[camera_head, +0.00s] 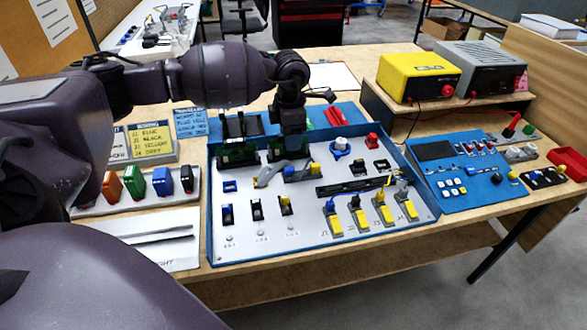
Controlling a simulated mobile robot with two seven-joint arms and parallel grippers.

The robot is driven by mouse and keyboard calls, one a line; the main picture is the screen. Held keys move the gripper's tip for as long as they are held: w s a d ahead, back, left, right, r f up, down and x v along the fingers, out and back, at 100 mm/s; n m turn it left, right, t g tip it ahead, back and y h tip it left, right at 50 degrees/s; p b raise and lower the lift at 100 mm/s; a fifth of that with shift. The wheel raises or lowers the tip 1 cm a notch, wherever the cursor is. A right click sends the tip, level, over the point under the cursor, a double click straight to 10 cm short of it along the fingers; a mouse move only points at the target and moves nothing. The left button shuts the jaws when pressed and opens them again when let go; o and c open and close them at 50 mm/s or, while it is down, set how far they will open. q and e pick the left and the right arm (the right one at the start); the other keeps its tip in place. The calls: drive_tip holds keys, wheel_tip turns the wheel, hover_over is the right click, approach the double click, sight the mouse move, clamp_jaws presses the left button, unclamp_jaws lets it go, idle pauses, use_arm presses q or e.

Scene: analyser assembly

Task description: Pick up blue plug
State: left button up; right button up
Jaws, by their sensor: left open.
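A blue block-shaped plug (162,181) stands upright in a grey rack (100,209) on the left of the table, between a green and a black one. On the panel (255,243), a smaller blue-topped plug (331,206) sits at the left end of a front row of yellow-bodied connectors. I cannot tell which of the two is the task's plug. My left gripper (292,152) points down over the back middle of the panel, apart from both. It is open; its fingertips are hard to make out against dark parts. My right gripper is out of view.
A yellow box (418,76) and a grey box (481,69) stand on a shelf at the back right. A blue instrument (480,205) adjoins the panel's right side. A red tray (567,163) lies far right. My left arm covers much of the left side.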

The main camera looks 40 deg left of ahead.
use_arm(q)
hover_over(290, 168)
wheel_tip(290, 168, down, 4)
drive_tip(key=shift+w+f+b, duration=0.1)
drive_tip(key=shift+f+b, duration=0.1)
drive_tip(key=shift+b, duration=0.1)
drive_tip(key=shift+f, duration=1.05)
drive_tip(key=f+b, duration=0.1)
drive_tip(key=f, duration=0.3)
drive_tip(key=shift+s, duration=0.2)
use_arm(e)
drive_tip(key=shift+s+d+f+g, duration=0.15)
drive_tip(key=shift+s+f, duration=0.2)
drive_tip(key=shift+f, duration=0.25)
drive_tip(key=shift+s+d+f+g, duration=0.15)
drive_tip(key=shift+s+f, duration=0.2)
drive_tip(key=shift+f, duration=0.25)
use_arm(q)
drive_tip(key=shift+c, duration=0.5)
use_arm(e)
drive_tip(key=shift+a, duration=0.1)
use_arm(q)
clamp_jaws()
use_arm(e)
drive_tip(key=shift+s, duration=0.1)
